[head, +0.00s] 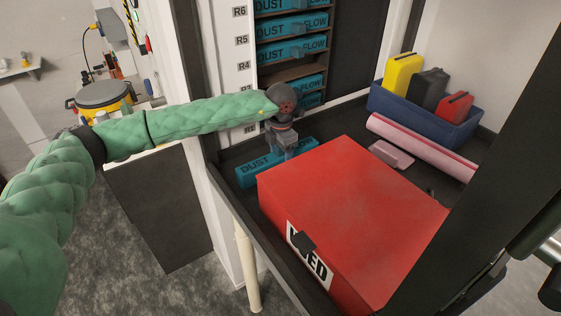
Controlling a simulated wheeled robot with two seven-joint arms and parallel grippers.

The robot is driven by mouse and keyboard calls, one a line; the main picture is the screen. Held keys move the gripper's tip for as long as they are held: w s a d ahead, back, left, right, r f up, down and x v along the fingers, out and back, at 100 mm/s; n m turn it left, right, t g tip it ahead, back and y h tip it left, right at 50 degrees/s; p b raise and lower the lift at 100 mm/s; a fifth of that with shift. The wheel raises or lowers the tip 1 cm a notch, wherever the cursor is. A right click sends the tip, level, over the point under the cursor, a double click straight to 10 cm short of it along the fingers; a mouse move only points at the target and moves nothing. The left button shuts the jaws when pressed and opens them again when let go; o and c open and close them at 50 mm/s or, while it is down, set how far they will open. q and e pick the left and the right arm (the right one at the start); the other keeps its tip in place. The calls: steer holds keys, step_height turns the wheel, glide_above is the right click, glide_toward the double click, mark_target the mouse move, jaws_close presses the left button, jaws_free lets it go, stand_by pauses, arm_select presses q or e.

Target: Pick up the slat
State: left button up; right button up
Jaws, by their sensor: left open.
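A teal slat (249,174) marked "DUST" lies on the dark bench (229,157), behind the left corner of the red box. My left gripper (287,152) is open and points down at the slat's middle, hiding part of its lettering. I cannot tell whether the fingers touch the slat or stand around it. More teal slats marked "DUST FLOW" (291,50) lie in the slots of a rack behind. My right gripper does not show.
A large red box (345,205) with a "USED" type label, partly hidden, stands close in front of the slat. A blue bin (415,118) with yellow, black and red items, a pink roll (420,147) and a pink block (391,155) lie to the right.

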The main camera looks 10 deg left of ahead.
arm_select(q)
steer(key=shift+f, duration=0.2)
steer(key=shift+d, duration=0.1)
steer(key=c, duration=1.1)
steer(key=shift+r, duration=0.1)
